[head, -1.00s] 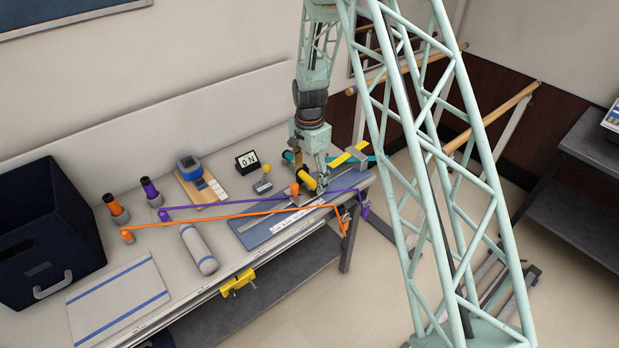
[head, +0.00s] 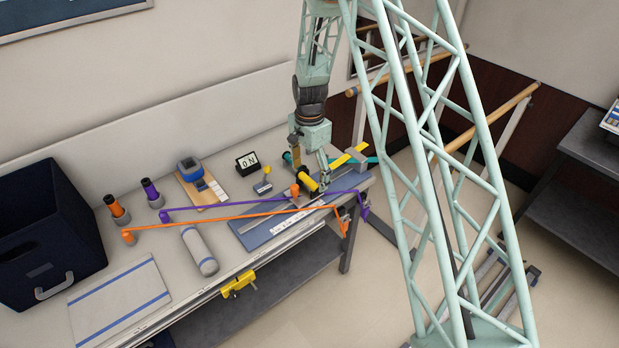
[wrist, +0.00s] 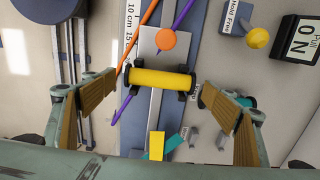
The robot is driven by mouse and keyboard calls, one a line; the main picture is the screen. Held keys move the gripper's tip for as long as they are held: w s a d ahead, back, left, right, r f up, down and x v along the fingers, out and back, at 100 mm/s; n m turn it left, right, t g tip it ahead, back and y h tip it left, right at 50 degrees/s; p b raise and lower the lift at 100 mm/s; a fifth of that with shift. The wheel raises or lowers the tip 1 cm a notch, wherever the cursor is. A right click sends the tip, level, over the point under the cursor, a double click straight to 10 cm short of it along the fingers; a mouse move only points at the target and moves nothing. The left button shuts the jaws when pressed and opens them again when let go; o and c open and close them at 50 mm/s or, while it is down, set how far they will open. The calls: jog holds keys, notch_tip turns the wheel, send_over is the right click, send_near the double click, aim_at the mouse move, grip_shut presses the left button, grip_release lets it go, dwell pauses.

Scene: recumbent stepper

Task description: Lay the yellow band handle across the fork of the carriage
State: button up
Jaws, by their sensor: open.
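The yellow band handle (head: 307,182) is a short yellow cylinder on the bench's right part. In the wrist view the handle (wrist: 158,79) lies crosswise over a grey plate, its ends at two black fork-like supports (wrist: 187,82). It appears to rest across them, but exact seating cannot be told. My gripper (wrist: 163,97) is open, one finger on each side of the handle, with visible gaps at both ends. In the head view my gripper (head: 311,173) is low over the bench around the handle. A yellow strip (wrist: 156,144) shows below the handle.
Orange (head: 240,214) and purple (head: 240,204) bands stretch across the bench near the blue rail board (head: 262,233). An orange knob (wrist: 166,40) stands close to the handle. A sign (head: 247,162) and a yellow-knobbed block (head: 262,187) stand behind. A dark bin (head: 50,235) is far left.

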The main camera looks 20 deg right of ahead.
notch_tip(320, 180, up, 11)
dwell(0.7)
dwell(0.7)
notch_tip(320, 180, up, 15)
jog(key=n+t, duration=0.1)
jog(key=n, duration=0.2)
send_over(309, 180)
jog(key=s, duration=0.8)
jog(key=s+r+n, duration=0.3)
jog(key=s+r, duration=0.9)
jog(key=s+r+n+t, duration=0.1)
jog(key=s+r+n, duration=0.2)
jog(key=s, duration=1.2)
jog(key=s+r+n+t, duration=0.1)
jog(key=s+r+n, duration=0.3)
jog(key=s, duration=1.2)
jog(key=shift+d+r+t, duration=0.15)
jog(key=shift+r+t, duration=0.15)
jog(key=shift+t, duration=0.1)
